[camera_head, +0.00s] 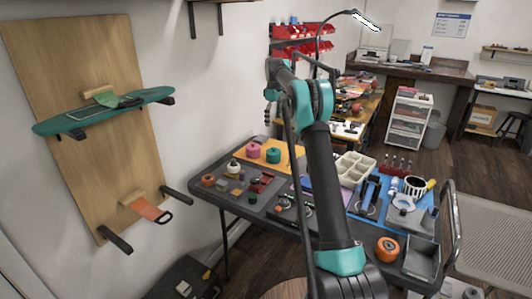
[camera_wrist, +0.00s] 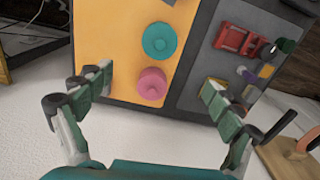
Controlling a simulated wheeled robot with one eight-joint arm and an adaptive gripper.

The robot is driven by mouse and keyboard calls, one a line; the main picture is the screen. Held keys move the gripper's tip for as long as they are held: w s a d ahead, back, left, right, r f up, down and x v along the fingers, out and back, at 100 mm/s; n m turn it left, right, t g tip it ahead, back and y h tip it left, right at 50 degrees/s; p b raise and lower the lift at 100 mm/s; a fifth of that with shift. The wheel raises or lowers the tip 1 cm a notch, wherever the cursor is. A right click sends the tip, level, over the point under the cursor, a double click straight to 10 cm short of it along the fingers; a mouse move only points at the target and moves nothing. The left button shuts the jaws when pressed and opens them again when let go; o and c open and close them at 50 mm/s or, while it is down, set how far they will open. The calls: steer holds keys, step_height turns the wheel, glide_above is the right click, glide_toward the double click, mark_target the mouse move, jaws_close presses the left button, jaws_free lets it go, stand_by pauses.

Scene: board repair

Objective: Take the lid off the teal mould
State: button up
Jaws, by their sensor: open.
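The teal mould (camera_wrist: 159,40) is a round teal piece with a smaller raised disc in its middle, standing on an orange mat. Whether that disc belongs to a separate lid is too small to tell. It also shows in the head view (camera_head: 273,155), beside a similar pink mould (camera_head: 253,150). In the wrist view the pink mould (camera_wrist: 152,84) is nearer my gripper than the teal one. My gripper (camera_wrist: 157,86) is open and empty, its two fingers spread wide on either side of the pink mould in the picture, apart from both moulds.
The orange mat (camera_wrist: 110,50) borders a dark grey mat (camera_wrist: 205,65) with a red vise (camera_wrist: 240,40) and small parts. In the head view, a cream sectioned tray (camera_head: 355,168) and a blue mat with tools lie farther right on the table. A wall with a skateboard (camera_head: 100,110) stands left.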

mark_target(274, 148)
step_height(274, 148, down, 17)
steer(key=shift+d+r, duration=0.15)
steer(key=shift+r, duration=0.05)
steer(key=c, duration=1.1)
steer(key=shift+o, duration=0.2)
steer(key=shift+r, duration=0.1)
